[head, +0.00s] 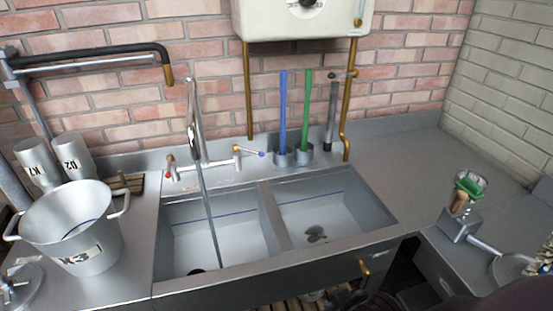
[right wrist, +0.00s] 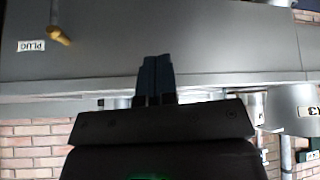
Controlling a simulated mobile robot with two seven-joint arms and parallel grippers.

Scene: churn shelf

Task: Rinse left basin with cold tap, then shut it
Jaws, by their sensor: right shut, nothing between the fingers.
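The double steel sink has a left basin (head: 212,240) and a right basin (head: 325,212). A tall tap (head: 196,125) stands behind them. Its red-marked lever (head: 170,168) is on the left and its blue-marked cold lever (head: 248,151) on the right. My right gripper (right wrist: 156,78) is shut and empty in the right wrist view. It shows no clear contact with anything. My left gripper is not in view.
A steel bucket (head: 75,225) stands left of the sink. Blue (head: 283,110) and green (head: 306,110) handles stand in pots behind the right basin. A brass knob (head: 364,268) is on the sink front; the wrist view shows a PLUG label (right wrist: 31,46). The right counter (head: 430,165) is mostly clear.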

